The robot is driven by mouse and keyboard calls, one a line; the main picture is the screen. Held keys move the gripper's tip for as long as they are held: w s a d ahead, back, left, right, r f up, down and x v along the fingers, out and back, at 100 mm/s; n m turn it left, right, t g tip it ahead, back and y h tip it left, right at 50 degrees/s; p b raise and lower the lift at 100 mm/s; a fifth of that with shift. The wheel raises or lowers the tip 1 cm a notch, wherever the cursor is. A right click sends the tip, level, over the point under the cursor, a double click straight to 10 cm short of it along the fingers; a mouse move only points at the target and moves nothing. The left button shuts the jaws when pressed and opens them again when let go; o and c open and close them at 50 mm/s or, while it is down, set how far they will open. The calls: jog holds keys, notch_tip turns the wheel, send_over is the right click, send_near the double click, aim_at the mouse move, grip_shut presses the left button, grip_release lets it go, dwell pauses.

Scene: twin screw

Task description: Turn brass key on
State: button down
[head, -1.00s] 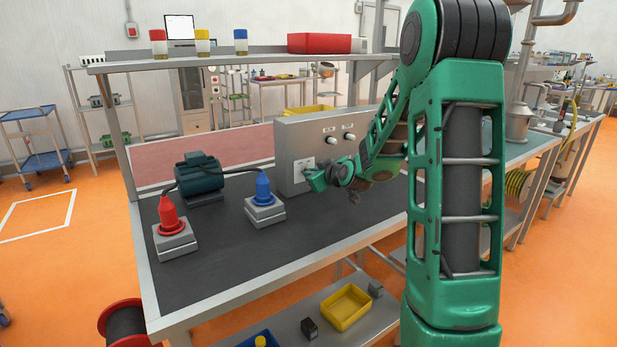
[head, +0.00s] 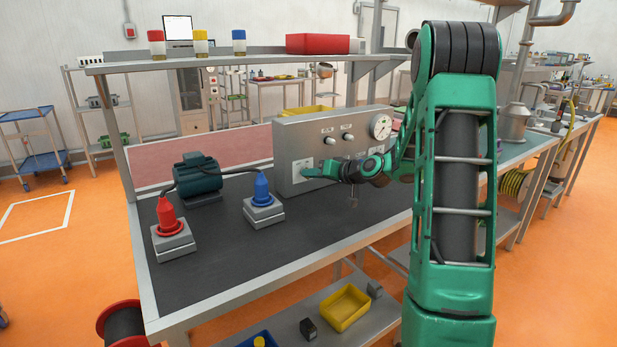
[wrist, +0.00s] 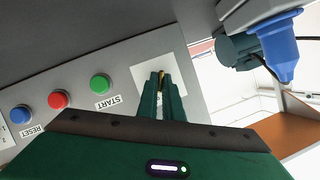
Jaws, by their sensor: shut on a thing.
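The brass key (wrist: 162,76) shows as a small golden sliver between my fingertips in the wrist view. It stands in front of a white plate on the grey control panel (head: 290,136). My gripper (wrist: 161,88) is shut on the key. In the head view my gripper (head: 308,172) reaches the white plate (head: 296,163) at the panel's lower left, and the key is hidden there. The key's exact angle is hard to tell.
Green START (wrist: 100,83), red (wrist: 58,100) and blue RESET (wrist: 20,114) buttons line the panel beside my fingers. A blue plug (head: 262,188) and a red plug (head: 167,216) stand on blocks on the bench. A gauge (head: 381,126) sits at the panel's upper right.

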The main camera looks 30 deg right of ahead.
dwell(0.4)
jog(key=shift+f, duration=0.1)
jog(key=c, duration=1.9)
grip_release()
jog(key=shift+s+d, duration=0.1)
jog(key=v, duration=1)
jog(key=shift+s, duration=0.25)
